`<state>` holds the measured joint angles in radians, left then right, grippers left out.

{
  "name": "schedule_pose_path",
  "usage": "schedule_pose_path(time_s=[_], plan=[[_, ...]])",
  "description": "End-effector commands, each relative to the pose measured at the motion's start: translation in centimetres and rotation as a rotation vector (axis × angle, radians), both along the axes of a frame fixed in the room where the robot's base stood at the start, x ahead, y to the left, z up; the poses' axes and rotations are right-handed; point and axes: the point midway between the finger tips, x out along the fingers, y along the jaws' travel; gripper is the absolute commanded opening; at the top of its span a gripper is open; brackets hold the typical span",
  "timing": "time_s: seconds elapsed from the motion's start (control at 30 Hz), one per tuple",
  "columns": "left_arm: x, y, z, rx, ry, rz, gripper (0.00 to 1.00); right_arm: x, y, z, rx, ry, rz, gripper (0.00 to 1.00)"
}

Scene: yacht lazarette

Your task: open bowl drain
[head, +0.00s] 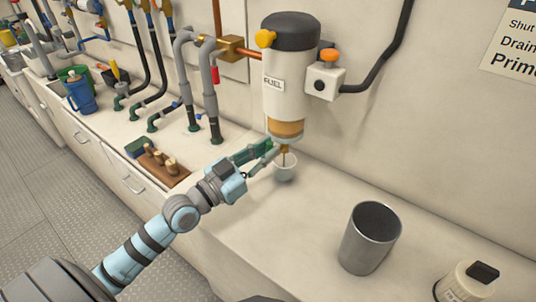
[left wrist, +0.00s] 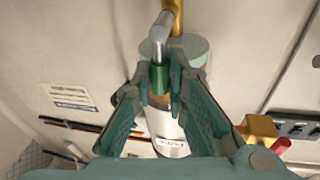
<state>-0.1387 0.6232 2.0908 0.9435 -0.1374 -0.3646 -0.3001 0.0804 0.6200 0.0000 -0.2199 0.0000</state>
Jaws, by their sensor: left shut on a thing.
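The fuel filter (head: 286,85) is a white cylinder with a dark cap, fixed to the wall. Its amber bowl (head: 286,129) is at the bottom, with a small brass drain (head: 285,149) under it. In the left wrist view, the brass drain (left wrist: 177,14) carries a grey lever (left wrist: 161,32) with a green sleeve (left wrist: 159,78). My left gripper (head: 275,147) is just below the bowl, its fingers on either side of the lever; it also shows in the left wrist view (left wrist: 160,85). The fingers hide part of the lever. My right gripper is not in view.
A metal beaker (head: 369,240) stands on the bench to the right, near a cream container (head: 465,285). A wooden plug holder (head: 160,168) and pipes (head: 207,95) are to the left. The middle bench is clear.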

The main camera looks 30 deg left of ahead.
Motion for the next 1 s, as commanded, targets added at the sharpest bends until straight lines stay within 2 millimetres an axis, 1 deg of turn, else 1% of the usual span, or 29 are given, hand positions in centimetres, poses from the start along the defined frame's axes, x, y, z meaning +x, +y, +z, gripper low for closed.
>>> schedule_pose_path(time_s=[0.3, 0.7, 0.73, 0.83, 1.0], plan=[[0.05, 0.34, -0.13, -0.086, 0.015, 0.001, 0.0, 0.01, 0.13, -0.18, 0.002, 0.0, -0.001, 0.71], [0.04, 0.36, -0.13, -0.092, 0.016, 0.0, 0.0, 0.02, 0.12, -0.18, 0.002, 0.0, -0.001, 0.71], [0.04, 0.36, -0.13, -0.092, 0.016, 0.0, 0.18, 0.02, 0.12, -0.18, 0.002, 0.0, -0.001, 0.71], [0.05, 0.35, -0.11, -0.091, 0.016, 0.0, 0.34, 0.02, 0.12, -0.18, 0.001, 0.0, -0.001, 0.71], [0.05, 0.35, -0.08, -0.091, 0.015, 0.0, 0.34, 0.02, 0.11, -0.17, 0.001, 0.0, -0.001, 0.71]])
